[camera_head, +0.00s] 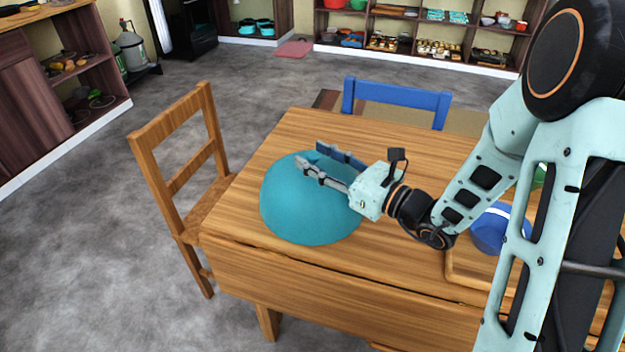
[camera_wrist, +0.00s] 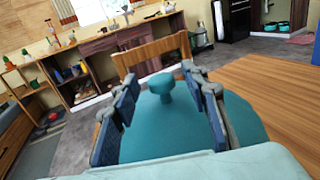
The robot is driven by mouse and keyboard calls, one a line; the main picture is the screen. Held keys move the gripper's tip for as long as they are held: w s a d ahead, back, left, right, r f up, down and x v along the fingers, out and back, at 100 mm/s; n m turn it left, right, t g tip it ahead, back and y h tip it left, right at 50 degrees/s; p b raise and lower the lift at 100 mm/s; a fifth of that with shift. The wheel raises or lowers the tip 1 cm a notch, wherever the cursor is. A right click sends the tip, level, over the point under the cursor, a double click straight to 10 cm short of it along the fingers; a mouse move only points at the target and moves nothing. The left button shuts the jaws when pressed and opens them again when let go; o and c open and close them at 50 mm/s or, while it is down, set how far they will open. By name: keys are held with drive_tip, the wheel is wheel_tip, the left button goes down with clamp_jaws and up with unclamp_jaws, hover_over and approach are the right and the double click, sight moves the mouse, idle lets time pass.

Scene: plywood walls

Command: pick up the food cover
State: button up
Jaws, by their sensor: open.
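The food cover is a large teal dome (camera_head: 305,215) standing on the left part of the wooden table (camera_head: 420,285). In the wrist view the cover (camera_wrist: 165,128) has a round knob on a short stem at its top. My gripper (camera_head: 308,157) is open above the cover, its fingers pointing left. In the wrist view my gripper (camera_wrist: 160,90) has one finger on each side of the knob, with gaps on both sides. Nothing is held. In the head view the knob is mostly hidden by the fingers.
A wooden chair (camera_head: 185,165) stands at the table's left, and a blue chair (camera_head: 398,98) stands behind it. A blue container (camera_head: 490,230) and a wooden tray edge (camera_head: 450,270) are at the right, partly behind my arm. Shelves (camera_head: 420,30) line the back wall.

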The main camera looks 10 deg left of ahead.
drive_tip(key=shift+w+a, duration=0.4)
drive_tip(key=shift+a, duration=0.2)
clamp_jaws()
